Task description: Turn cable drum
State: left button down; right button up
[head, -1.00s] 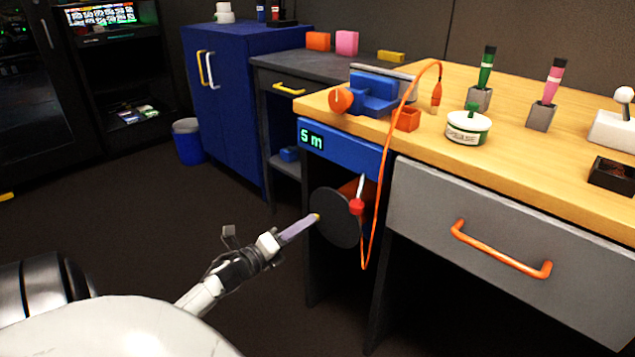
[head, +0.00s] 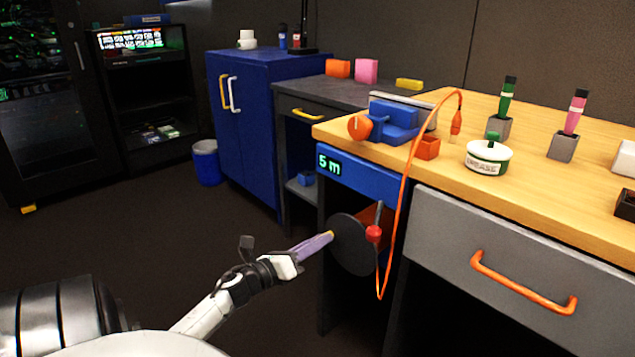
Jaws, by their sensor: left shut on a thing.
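The cable drum (head: 352,247) has a dark round face and an orange body. It sits under the bench's left end, below a blue panel (head: 386,183) whose display reads "5 m". A red knob (head: 373,234) with a grey rod rising from it shows at the drum's right. My left gripper (head: 291,264) is shut on a purple bar (head: 313,246) with a yellow tip. The tip overlaps the left edge of the drum face; I cannot tell whether it touches. My right gripper is not in view.
An orange cable (head: 402,195) hangs over the bench edge to the drum. A grey drawer (head: 450,235) with an orange handle (head: 520,286) is to the right. A blue vise, a grease tin (head: 489,158) and tools stand on the wooden bench. The floor left of the drum is clear.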

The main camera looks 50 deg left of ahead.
pick_arm(q)
jog(key=c, duration=1.8)
grip_release()
jog(key=shift+o, duration=0.8)
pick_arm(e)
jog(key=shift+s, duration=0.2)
